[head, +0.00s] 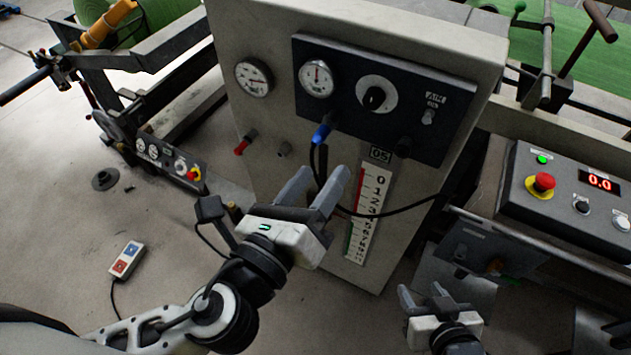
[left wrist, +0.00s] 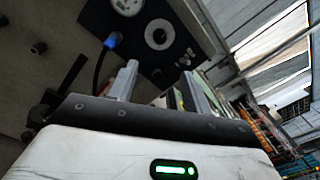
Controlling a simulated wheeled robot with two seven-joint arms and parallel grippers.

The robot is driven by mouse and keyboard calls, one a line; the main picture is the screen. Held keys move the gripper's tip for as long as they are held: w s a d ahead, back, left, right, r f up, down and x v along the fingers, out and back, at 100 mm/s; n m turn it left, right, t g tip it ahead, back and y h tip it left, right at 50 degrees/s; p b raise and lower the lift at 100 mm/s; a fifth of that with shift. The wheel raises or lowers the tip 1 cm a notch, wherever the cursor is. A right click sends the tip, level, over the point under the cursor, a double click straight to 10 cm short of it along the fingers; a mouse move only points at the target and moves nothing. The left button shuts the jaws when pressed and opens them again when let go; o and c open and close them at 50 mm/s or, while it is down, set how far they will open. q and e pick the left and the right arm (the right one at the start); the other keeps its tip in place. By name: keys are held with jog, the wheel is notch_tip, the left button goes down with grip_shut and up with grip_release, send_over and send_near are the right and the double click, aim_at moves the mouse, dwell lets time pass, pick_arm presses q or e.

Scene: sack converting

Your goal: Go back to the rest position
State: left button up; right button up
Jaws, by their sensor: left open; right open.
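My left gripper (head: 312,184) is open and empty in front of the beige machine cabinet (head: 235,30), below its dark control panel. It also shows in the left wrist view (left wrist: 160,85), with nothing between its fingers. My right gripper (head: 424,294) is open and empty at the lower right, in front of the cabinet's lower right side and below a dark tilted plate (head: 480,250).
The dark panel (head: 420,75) carries a gauge, a knob and a blue connector (head: 321,134) with a black cable close to my left gripper. A control box (head: 560,190) stands right. A pendant (head: 126,258) lies on the floor at left, where floor is mostly clear.

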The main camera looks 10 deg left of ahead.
dwell(0.4)
pick_arm(q)
jog(key=s+a+f+n+g+y, duration=0.1)
jog(key=s+a+f+n+g, duration=0.1)
jog(key=f+n, duration=0.9)
jog(key=s+a+f+n+g+y, duration=0.2)
jog(key=a+f+n+g, duration=0.3)
jog(key=f+n, duration=0.7)
jog(key=a+n, duration=0.2)
jog(key=n, duration=0.5)
jog(key=shift+s+a+f+n, duration=0.2)
jog(key=shift+a+f+n, duration=0.05)
jog(key=shift+a+n, duration=0.05)
